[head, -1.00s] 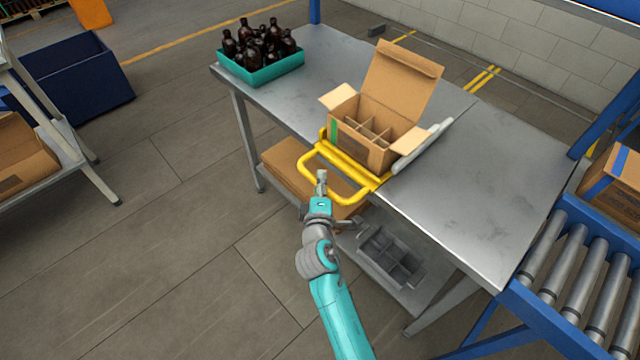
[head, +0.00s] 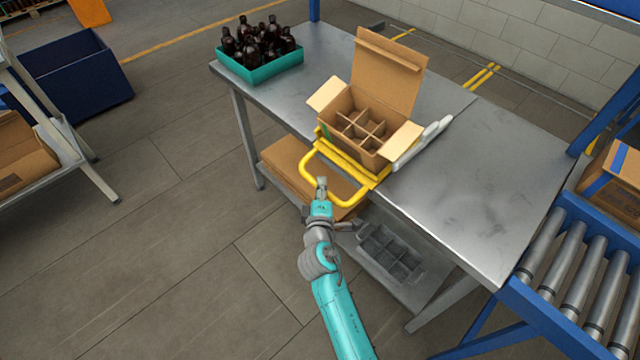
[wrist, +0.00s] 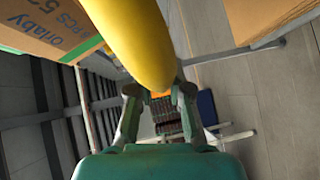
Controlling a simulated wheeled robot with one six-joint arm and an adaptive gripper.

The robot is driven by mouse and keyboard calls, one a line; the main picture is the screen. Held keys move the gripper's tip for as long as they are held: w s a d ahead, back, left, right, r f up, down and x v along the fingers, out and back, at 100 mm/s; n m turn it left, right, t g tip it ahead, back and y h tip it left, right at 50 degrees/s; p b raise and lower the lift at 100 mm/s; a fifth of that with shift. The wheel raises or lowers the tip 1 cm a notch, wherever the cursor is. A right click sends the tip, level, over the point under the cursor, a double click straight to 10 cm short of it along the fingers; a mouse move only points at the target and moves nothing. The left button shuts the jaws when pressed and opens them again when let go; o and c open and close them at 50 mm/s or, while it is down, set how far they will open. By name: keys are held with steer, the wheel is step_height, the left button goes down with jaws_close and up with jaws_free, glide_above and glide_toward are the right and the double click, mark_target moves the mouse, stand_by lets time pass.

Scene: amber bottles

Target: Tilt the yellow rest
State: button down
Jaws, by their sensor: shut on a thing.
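The yellow rest (head: 333,157) is at the near edge of the steel table, with its looped handle (head: 306,170) sticking out over the floor. My gripper (head: 322,184) is shut on the handle's front bar. The wrist view shows the thick yellow bar (wrist: 138,40) between the fingers. An open cardboard box (head: 388,78) sits on the rest, tilted toward me. Its flaps are up and its divider cells face me; they look empty. The underside of the rest is hidden by the box and handle.
A teal tray (head: 262,76) of amber bottles (head: 262,42) stands at the table's far left. A pale grey bar (head: 424,142) lies right of the box. The table (head: 470,200) is bare at right, beside a roller conveyor (head: 570,270). A grey divided crate (head: 388,255) is on the lower shelf.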

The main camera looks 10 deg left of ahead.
steer(key=c, duration=1.1)
jaws_free()
steer(key=shift+f, duration=0.15)
steer(key=s, duration=0.4)
steer(key=s+d+r, duration=0.1)
steer(key=s, duration=0.6)
steer(key=shift+s+d+r, duration=0.3)
steer(key=shift+s, duration=0.1)
steer(key=s+d+f+m+g, duration=0.1)
steer(key=s+d+f+m, duration=0.2)
steer(key=s+d, duration=0.65)
steer(key=s+d+f+m+g, duration=0.1)
steer(key=s+d+f+m, duration=0.25)
steer(key=s+d, duration=0.55)
steer(key=s+d+r+m, duration=0.2)
steer(key=s+r+m, duration=0.1)
steer(key=s, duration=0.3)
steer(key=s+d+r+m+h, duration=0.1)
steer(key=s+d+r+m, duration=0.1)
steer(key=s+r+m, duration=0.2)
steer(key=s+d+r+m+h, duration=0.1)
steer(key=s+r+m, duration=0.3)
steer(key=s, duration=0.5)
steer(key=shift+s+d+r+m+t, duration=0.25)
steer(key=shift+s+d+r+t, duration=0.05)
steer(key=shift+d+r, duration=0.4)
